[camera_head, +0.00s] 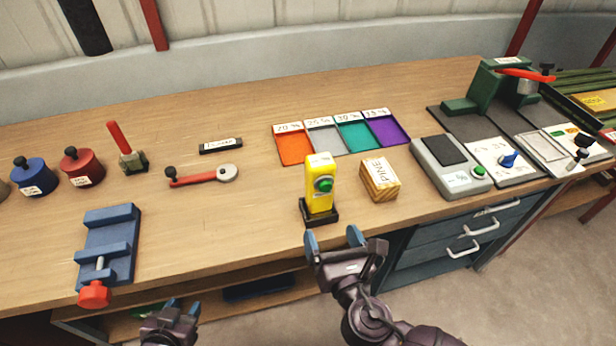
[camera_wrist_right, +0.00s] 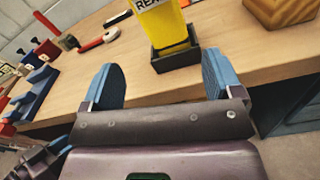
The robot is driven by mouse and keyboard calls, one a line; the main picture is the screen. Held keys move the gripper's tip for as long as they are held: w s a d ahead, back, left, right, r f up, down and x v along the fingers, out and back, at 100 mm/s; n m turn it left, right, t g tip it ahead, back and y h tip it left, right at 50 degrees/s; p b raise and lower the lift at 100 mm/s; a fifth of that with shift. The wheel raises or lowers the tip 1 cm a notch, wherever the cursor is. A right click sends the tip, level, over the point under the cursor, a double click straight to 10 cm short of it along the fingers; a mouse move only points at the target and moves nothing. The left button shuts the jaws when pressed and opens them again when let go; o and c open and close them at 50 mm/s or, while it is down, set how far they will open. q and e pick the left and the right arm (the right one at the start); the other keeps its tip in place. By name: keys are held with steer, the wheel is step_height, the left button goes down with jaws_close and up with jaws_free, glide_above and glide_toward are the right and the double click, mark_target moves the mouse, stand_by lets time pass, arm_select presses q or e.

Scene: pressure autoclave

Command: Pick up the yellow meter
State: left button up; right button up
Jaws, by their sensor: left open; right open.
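The yellow meter (camera_head: 320,182) stands upright in a small black holder (camera_head: 319,213) near the front edge of the workbench. It has a green round knob on its face and a white label on top. In the right wrist view the meter (camera_wrist_right: 163,27) shows ahead, beyond the fingertips, with its holder (camera_wrist_right: 176,62) below it. My right gripper (camera_head: 333,238) is open and empty, just in front of the holder and apart from it. Its blue fingers frame the view in the wrist picture (camera_wrist_right: 160,82). My left gripper (camera_head: 182,308) is open and empty, low in front of the bench.
A wooden PINE block (camera_head: 379,180) stands right of the meter, and a scale (camera_head: 450,165) further right. Coloured trays (camera_head: 295,147) lie behind. A red-handled wrench (camera_head: 203,176) and a blue vise (camera_head: 107,248) are left. Bare bench top lies between vise and meter.

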mark_target(322, 205)
steer(key=shift+w+a+n, duration=0.4)
steer(key=shift+w+a, duration=0.05)
steer(key=shift+w, duration=1.25)
steer(key=shift+w+a+n, duration=0.4)
steer(key=shift+w+a, duration=0.1)
steer(key=shift+w, duration=1.2)
steer(key=shift+w+a+n, duration=0.4)
steer(key=shift+w+a, duration=0.05)
steer(key=shift+w, duration=1.25)
steer(key=c, duration=1.1)
steer(key=shift+c, duration=0.2)
